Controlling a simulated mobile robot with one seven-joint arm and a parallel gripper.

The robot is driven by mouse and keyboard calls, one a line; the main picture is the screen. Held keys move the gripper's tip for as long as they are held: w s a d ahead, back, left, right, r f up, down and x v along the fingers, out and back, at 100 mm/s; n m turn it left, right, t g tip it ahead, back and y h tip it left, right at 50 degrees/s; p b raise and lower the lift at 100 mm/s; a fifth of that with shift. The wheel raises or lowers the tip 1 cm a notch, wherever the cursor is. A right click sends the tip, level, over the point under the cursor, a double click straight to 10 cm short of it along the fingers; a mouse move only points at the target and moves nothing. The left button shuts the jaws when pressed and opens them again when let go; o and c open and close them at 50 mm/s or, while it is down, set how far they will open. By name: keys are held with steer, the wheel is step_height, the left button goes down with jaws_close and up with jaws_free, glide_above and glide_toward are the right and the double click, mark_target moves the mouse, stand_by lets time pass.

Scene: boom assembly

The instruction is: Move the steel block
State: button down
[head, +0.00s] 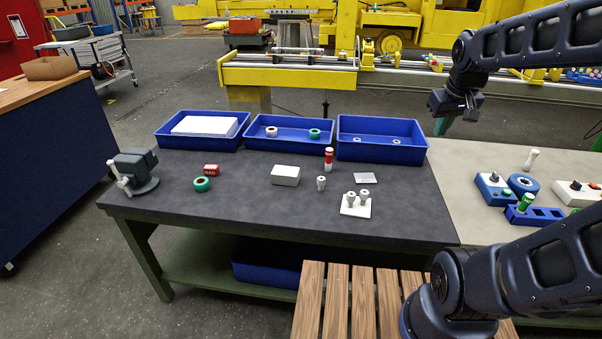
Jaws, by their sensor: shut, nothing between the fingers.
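A pale grey-white rectangular block (285,175), which looks like the steel block, lies flat on the dark table top (250,215) near its middle. My gripper (442,126) hangs from the arm at the upper right, above the back edge of the tables and right of the blue bins. It is well apart from the block, up and to the right of it. The teal fingers look closed together, with nothing seen between them.
Three blue bins (388,154) line the back edge. A red-white cylinder (329,158), small grey cylinder (321,183), thin pale plate (365,178) and white base with pegs (355,207) surround the block's right side. Left are a green ring (202,184) and vise (136,171).

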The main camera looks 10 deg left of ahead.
mark_target(286, 175)
steer(key=w+a+f+n+g, duration=0.1)
steer(key=w+a+f+n, duration=0.3)
steer(key=w+a, duration=0.45)
steer(key=w+a+f+n+g, duration=0.1)
steer(key=w+a+f+n, duration=0.25)
steer(key=w+a, duration=0.45)
steer(key=w+a+f+n+g, duration=0.1)
steer(key=w+a+f+n, duration=0.3)
steer(key=a+f, duration=0.5)
steer(key=w+a+f+n+g, duration=0.1)
steer(key=w+a+f+n, duration=0.35)
steer(key=a+f, duration=0.5)
steer(key=shift+m, duration=0.5)
step_height(286, 175, down, 9)
steer(key=shift+d+f, duration=0.1)
steer(key=shift+f, duration=0.1)
steer(key=a, duration=0.3)
steer(key=shift+f, duration=0.1)
steer(key=shift+a, duration=0.55)
